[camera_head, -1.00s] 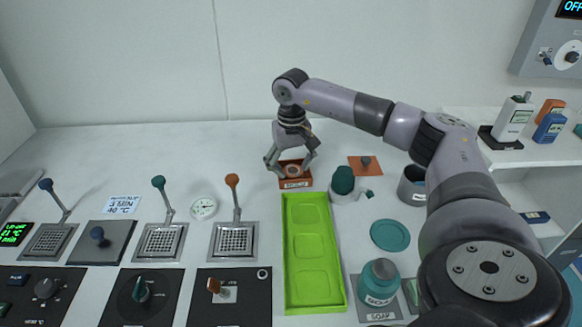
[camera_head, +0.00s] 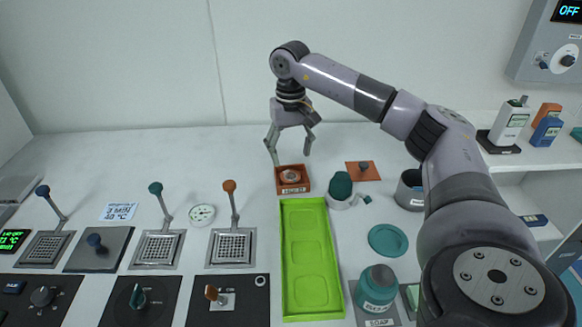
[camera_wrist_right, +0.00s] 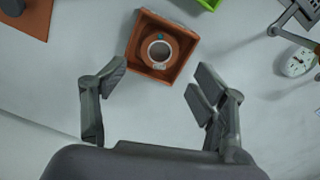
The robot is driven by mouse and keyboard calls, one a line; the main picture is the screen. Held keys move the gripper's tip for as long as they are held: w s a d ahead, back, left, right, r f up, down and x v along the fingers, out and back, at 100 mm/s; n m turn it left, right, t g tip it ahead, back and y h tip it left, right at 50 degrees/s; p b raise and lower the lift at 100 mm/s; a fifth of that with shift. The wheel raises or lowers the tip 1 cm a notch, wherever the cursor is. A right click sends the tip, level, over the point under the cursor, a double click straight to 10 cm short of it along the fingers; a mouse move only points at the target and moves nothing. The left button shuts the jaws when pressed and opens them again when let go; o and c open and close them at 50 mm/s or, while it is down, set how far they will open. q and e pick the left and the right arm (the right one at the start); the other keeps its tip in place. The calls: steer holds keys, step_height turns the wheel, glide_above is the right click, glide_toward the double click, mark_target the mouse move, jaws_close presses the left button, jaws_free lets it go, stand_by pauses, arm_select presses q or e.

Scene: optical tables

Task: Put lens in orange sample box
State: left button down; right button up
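The orange sample box (camera_head: 292,188) stands on the table just behind the green tray, with its top open. The lens (camera_head: 291,175), a small round piece with a ring-like rim, lies inside it; the right wrist view shows the lens (camera_wrist_right: 159,52) within the walls of the box (camera_wrist_right: 141,66). My right gripper (camera_head: 290,155) is above and slightly behind the box. Its fingers are spread and empty, as the right wrist view of the gripper (camera_wrist_right: 157,80) also shows. My left gripper is in neither view.
A green tray (camera_head: 309,205) lies in front of the box. A teal-topped cup (camera_head: 340,186) and an orange plate with a knob (camera_head: 353,172) stand to its right. Levers with grey grids (camera_head: 232,247) are at left. The table behind is clear.

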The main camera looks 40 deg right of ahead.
step_height(320, 180, up, 6)
steer(key=shift+r, duration=0.15)
stand_by(0.6)
